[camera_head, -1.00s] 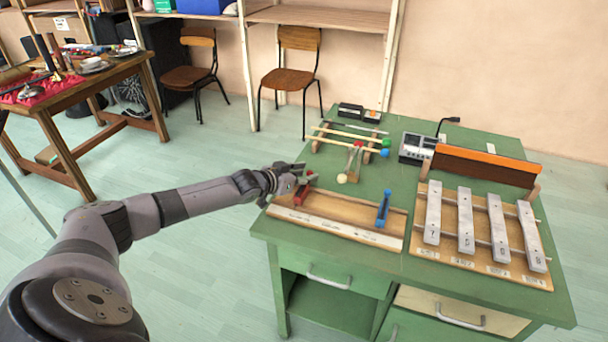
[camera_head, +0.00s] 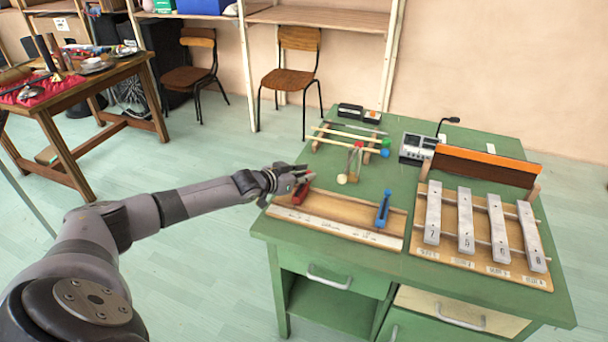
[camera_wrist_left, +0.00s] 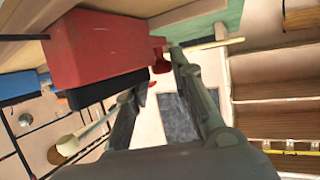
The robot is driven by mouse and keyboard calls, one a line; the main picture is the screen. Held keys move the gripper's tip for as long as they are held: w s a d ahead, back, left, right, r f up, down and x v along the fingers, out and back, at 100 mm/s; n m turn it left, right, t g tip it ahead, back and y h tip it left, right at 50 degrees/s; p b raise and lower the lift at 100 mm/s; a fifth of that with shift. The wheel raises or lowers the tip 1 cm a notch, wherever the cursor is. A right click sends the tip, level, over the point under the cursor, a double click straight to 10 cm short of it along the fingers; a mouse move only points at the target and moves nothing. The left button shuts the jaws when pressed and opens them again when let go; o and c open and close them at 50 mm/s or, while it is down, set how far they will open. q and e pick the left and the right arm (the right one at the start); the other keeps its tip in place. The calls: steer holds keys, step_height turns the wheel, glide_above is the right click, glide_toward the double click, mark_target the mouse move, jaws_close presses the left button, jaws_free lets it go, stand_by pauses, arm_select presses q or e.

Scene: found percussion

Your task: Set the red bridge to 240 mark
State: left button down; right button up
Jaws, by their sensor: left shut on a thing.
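The red bridge (camera_head: 301,193) stands at the left end of the wooden board with a pale scale strip (camera_head: 321,221) along its front. My left gripper (camera_head: 304,176) comes in from the left and is shut on the red bridge. In the left wrist view the red bridge (camera_wrist_left: 100,50) fills the upper left, with my left gripper's fingers (camera_wrist_left: 150,85) at its end. The blue bridge (camera_head: 383,209) stands near the right end of the same board. The scale's marks are too small to read. My right gripper is not in view.
To the right, several metal bars (camera_head: 465,222) rest on a wooden base. Behind the board lie mallets (camera_head: 350,140) on a rack, and a grey device (camera_head: 417,148). The green desk (camera_head: 365,185) has some bare top behind the board.

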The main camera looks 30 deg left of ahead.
arm_select(q)
steer(key=shift+d, duration=0.1)
steer(key=d, duration=0.1)
steer(key=d+p, duration=0.1)
steer(key=d, duration=0.1)
steer(key=shift+w+d+r, duration=0.1)
steer(key=shift+w+d, duration=0.05)
steer(key=shift+w, duration=0.2)
steer(key=shift+w+d+p, duration=0.2)
steer(key=shift+d+p, duration=0.2)
steer(key=shift+d, duration=0.15)
steer(key=c, duration=1.5)
jaws_free()
steer(key=shift+c, duration=0.2)
steer(key=shift+a, duration=0.1)
